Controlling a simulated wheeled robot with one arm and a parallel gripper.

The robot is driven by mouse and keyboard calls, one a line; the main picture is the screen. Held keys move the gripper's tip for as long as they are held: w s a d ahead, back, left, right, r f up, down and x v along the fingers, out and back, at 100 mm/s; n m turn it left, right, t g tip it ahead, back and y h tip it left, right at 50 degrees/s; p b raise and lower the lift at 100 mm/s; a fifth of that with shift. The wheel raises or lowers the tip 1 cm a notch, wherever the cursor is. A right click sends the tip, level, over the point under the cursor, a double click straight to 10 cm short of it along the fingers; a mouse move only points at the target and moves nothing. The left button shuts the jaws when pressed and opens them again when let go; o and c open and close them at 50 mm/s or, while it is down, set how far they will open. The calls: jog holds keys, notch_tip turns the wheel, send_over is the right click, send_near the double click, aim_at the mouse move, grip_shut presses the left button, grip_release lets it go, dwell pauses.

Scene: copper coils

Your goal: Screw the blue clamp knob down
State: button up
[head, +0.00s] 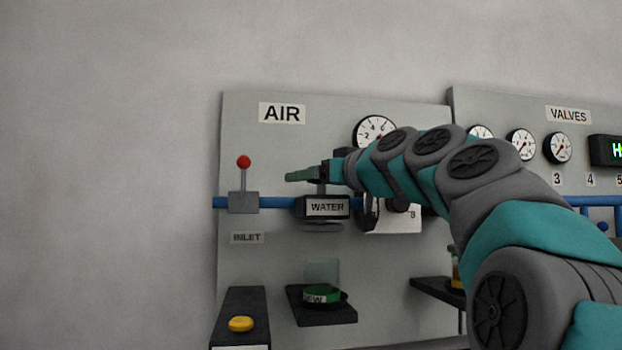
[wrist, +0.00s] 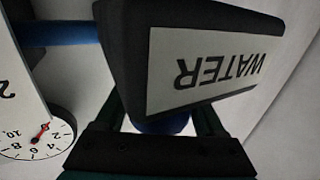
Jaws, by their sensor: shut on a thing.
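The blue clamp knob shows in the wrist view (wrist: 165,124) as a small blue patch behind the edge of the dark WATER block (wrist: 205,70). The block hides much of it. My gripper's fingers (wrist: 162,118) stand on either side of the knob and are shut on it. In the head view my gripper (head: 304,175) lies just above the WATER block (head: 325,208), its green fingers pointing left. I cannot make out the knob there. The block sits on the blue pipe (head: 277,203) of the AIR panel.
A red-tipped inlet lever (head: 243,178) stands to the left on the pipe. A gauge (head: 374,132) is behind my arm and shows in the wrist view (wrist: 40,136). Below are a shelf with a green NEW roll (head: 322,295) and a yellow button (head: 241,324).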

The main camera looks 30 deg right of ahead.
jog(key=shift+h, duration=0.3)
jog(key=m+h, duration=0.2)
jog(key=h, duration=0.1)
jog(key=d+m+h, duration=0.1)
jog(key=m+h, duration=0.1)
jog(key=h, duration=0.1)
jog(key=shift+d+m+h, duration=0.15)
jog(key=shift+m+h, duration=0.15)
jog(key=m+h, duration=0.1)
jog(key=m+g+h, duration=0.1)
jog(key=h, duration=0.1)
jog(key=d+m+g+h, duration=0.1)
jog(key=h, duration=0.1)
jog(key=shift+s+m, duration=0.25)
jog(key=shift+m, duration=0.05)
jog(key=m+g+h, duration=0.4)
jog(key=h, duration=0.1)
jog(key=shift+s+d+g, duration=0.25)
jog(key=shift+d+g, duration=0.05)
jog(key=shift+d, duration=0.1)
jog(key=shift+s+d+m+g+h, duration=0.1)
jog(key=shift+s+m+g+h, duration=0.1)
jog(key=shift+m+g+h, duration=0.75)
jog(key=shift+s+d+m+g+h, duration=0.15)
jog(key=shift+m+g+h, duration=0.15)
jog(key=shift+m+g, duration=0.3)
jog(key=shift+s+m+g+h, duration=0.15)
jog(key=shift+m+g+h, duration=0.15)
jog(key=shift+g, duration=0.45)
